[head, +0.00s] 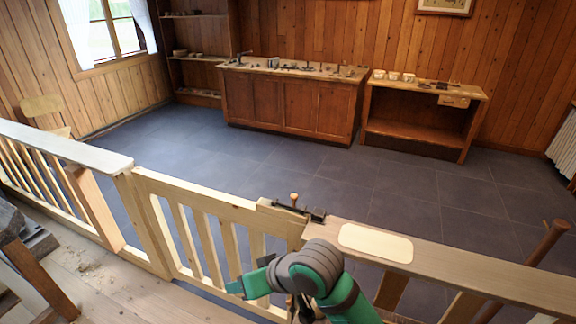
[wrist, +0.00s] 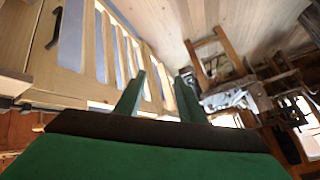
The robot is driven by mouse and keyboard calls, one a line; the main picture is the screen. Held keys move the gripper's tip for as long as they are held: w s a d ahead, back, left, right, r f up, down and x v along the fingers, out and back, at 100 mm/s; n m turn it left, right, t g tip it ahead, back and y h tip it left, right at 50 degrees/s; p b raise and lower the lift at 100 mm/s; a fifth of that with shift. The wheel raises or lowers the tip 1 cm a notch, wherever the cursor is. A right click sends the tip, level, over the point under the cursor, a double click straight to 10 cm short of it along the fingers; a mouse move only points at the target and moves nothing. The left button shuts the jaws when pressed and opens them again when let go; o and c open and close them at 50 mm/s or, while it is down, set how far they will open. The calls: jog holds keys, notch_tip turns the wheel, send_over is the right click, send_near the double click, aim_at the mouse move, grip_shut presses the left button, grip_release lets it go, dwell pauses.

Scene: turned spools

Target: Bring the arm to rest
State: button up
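My arm (head: 310,268), green and dark grey, rises from the bottom of the head view in front of the wooden gate and railing. It is bent, with its grey joint just below the rail top. My gripper (wrist: 160,76) shows in the wrist view with its two green fingers apart and nothing between them. The gate (head: 208,212), of pale wood with upright slats, stands in line with the railing and looks closed. A dark metal latch (head: 298,210) with a small wooden knob sits on top where gate and rail meet. My arm partly hides the gate's right end.
A pale oval-cornered plate (head: 376,242) lies on the right rail (head: 460,272). Beyond, the dark tiled floor (head: 330,180) is open up to a wooden workbench (head: 290,105) and a side table (head: 425,115). Wood shavings lie on the near floor. A cluttered wooden stand (wrist: 235,85) shows in the wrist view.

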jog(key=w+a+r+m+t+y, duration=0.35)
jog(key=a+r+t+y, duration=0.2)
jog(key=a, duration=0.35)
jog(key=s+d+f+m+t+h, duration=0.3)
jog(key=s+d+f+m+h, duration=0.3)
jog(key=f, duration=0.3)
jog(key=s+d+f+m+t+h, duration=0.4)
jog(key=s+f+h, duration=0.1)
jog(key=s+f, duration=0.25)
jog(key=s+d+f+n+h, duration=0.1)
jog(key=s+d+f+n, duration=0.1)
jog(key=s, duration=0.9)
jog(key=s+d+f+n+g+h, duration=0.1)
jog(key=s+d+n, duration=0.4)
jog(key=s, duration=0.5)
jog(key=shift+s+d+f, duration=0.35)
jog(key=shift+d+f, duration=0.35)
jog(key=shift+d, duration=0.3)
jog(key=shift+g, duration=0.25)
